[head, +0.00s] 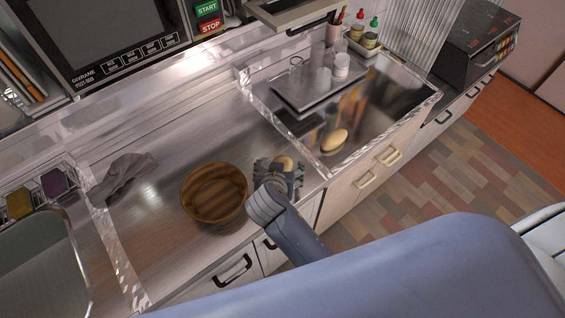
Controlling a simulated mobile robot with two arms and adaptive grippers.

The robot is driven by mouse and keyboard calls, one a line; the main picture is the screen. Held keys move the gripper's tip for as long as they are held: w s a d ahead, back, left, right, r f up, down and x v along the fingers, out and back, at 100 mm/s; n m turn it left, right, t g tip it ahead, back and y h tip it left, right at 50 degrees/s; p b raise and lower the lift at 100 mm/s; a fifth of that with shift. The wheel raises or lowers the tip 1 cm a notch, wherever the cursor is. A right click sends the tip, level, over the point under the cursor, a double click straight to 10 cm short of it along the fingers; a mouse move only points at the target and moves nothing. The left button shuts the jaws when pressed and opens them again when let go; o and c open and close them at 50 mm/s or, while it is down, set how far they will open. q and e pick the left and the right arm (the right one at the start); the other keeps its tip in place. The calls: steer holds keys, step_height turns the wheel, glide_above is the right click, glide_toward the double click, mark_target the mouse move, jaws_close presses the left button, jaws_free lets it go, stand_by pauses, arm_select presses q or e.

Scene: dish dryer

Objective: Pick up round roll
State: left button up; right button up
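A small round tan roll (284,162) lies at the metal counter, close to the clear raised divider. My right gripper (281,170) is directly over or around it, with dark fingers on both sides of the roll. The gripper hides part of the roll, and I cannot tell whether the fingers touch it. A second, more oval tan roll (334,139) lies in the recessed metal section to the right, apart from the gripper. My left gripper is not in view.
A brown wooden bowl (214,193) stands just left of my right gripper. A grey cloth (122,174) lies further left, near a sink (40,275). A metal tray (303,88) with glasses is at the back right. Clear dividers cross the counter.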

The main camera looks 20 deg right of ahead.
steer(key=p+x, duration=0.1)
steer(key=x, duration=0.4)
steer(key=shift+r, duration=0.1)
steer(key=c, duration=1.1)
